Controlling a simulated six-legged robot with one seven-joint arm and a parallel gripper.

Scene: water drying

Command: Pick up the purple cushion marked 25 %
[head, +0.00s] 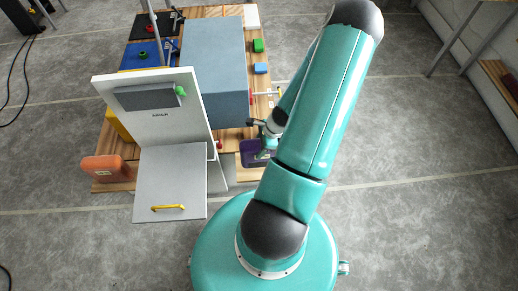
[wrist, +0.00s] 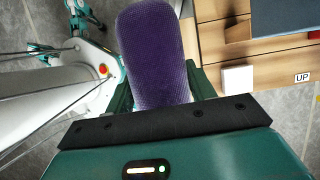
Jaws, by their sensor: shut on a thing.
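The purple cushion (wrist: 155,55) is a rounded, woven block that fills the upper middle of the wrist view. My gripper (wrist: 162,92) is shut on it, with one green finger on each side. In the head view the purple cushion (head: 250,156) shows partly behind my arm, at the right front edge of the wooden table. A pale mark shows on it there, but I cannot read it. I cannot tell whether the cushion touches the surface below it.
A white and grey open appliance (head: 150,120) stands left of my gripper. A large blue-grey box (head: 212,55) is behind. An orange cushion (head: 108,168) lies at the table's left front corner. Floor to the right is clear.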

